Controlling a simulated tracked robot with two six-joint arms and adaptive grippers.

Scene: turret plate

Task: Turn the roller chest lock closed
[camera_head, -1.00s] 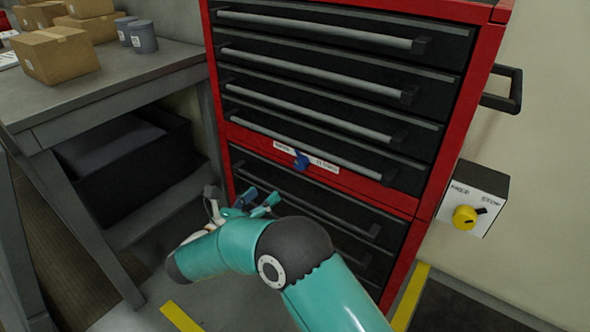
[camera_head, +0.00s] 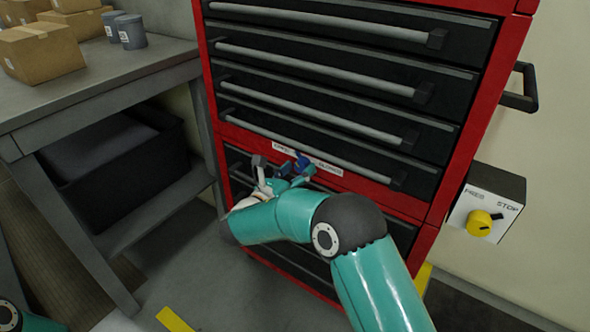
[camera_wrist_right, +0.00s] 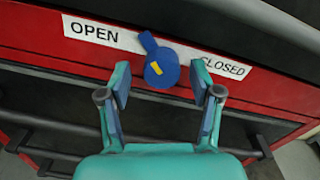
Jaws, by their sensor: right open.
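The red roller chest (camera_head: 482,115) stands in the middle of the head view. Its blue lock knob (camera_head: 301,161) sits on the red strip between the drawers, partly behind my right gripper (camera_head: 279,175). In the right wrist view the knob (camera_wrist_right: 166,66) has a round body with a yellow mark and a narrow tab tilted up and slightly left. A white label reads OPEN (camera_wrist_right: 92,31) on its left and CLOSED (camera_wrist_right: 226,68) on its right. My right gripper (camera_wrist_right: 161,82) is open, its fingers on either side just below the knob; contact cannot be told. My left gripper is out of view.
Long drawer handles (camera_head: 320,74) cross the chest front above and below the lock strip. A side handle (camera_head: 522,90) and a box with a yellow knob (camera_head: 481,223) are at the right. A workbench (camera_head: 100,92) with cartons stands at the left.

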